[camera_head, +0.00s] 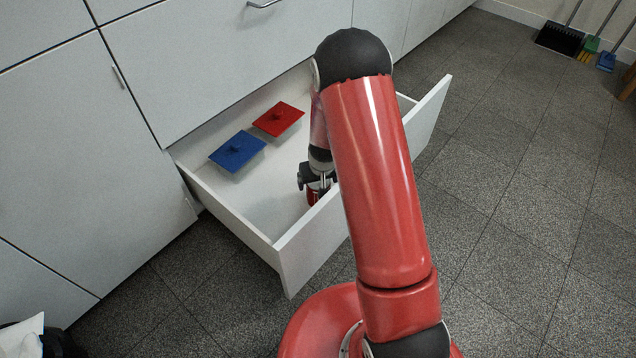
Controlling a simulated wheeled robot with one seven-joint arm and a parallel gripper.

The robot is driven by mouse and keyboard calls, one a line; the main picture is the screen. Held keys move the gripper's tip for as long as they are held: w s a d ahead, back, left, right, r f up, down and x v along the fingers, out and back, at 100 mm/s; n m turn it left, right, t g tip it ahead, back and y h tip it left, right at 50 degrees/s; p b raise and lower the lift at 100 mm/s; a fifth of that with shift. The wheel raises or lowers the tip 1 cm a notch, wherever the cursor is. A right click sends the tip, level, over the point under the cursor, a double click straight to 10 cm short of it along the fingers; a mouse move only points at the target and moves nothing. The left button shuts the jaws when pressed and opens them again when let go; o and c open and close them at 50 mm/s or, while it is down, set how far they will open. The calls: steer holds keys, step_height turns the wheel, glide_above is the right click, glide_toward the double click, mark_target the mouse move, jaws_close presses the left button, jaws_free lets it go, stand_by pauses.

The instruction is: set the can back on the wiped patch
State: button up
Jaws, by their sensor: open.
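A red can (312,197) stands in the open white drawer (232,220), near the drawer's front wall. Only a small part of it shows; my gripper and arm hide the rest. My gripper (315,188) reaches down into the drawer right at the can. It is open, with the can at its fingers. I cannot tell whether the fingers touch it. The drawer floor around the can looks plain white, and no wiped patch can be told apart from it.
A blue-lidded container (237,150) and a red-lidded container (278,119) sit in the drawer, towards the back left. White cabinet fronts (200,65) rise behind it. My red arm covers the drawer's right part. Brushes and a dustpan (560,38) stand far right.

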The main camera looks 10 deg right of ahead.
steer(key=p+v, duration=0.1)
steer(key=v, duration=0.8)
steer(key=s+a+r+t+y, duration=0.1)
steer(key=s+r, duration=0.3)
steer(key=r, duration=0.5)
steer(key=s+a+r, duration=0.1)
steer(key=s+r, duration=0.3)
steer(key=r, duration=0.5)
steer(key=s+d+r, duration=0.1)
steer(key=s+r, duration=0.4)
steer(key=s, duration=0.4)
steer(key=s+d+r+t+h, duration=0.1)
steer(key=s+r, duration=0.4)
steer(key=s, duration=0.4)
steer(key=shift+s+r, duration=0.15)
steer(key=shift+r, duration=0.15)
step_height(320, 180, up, 6)
steer(key=p, duration=0.6)
steer(key=shift+r+p, duration=0.2)
steer(key=shift+p, duration=0.2)
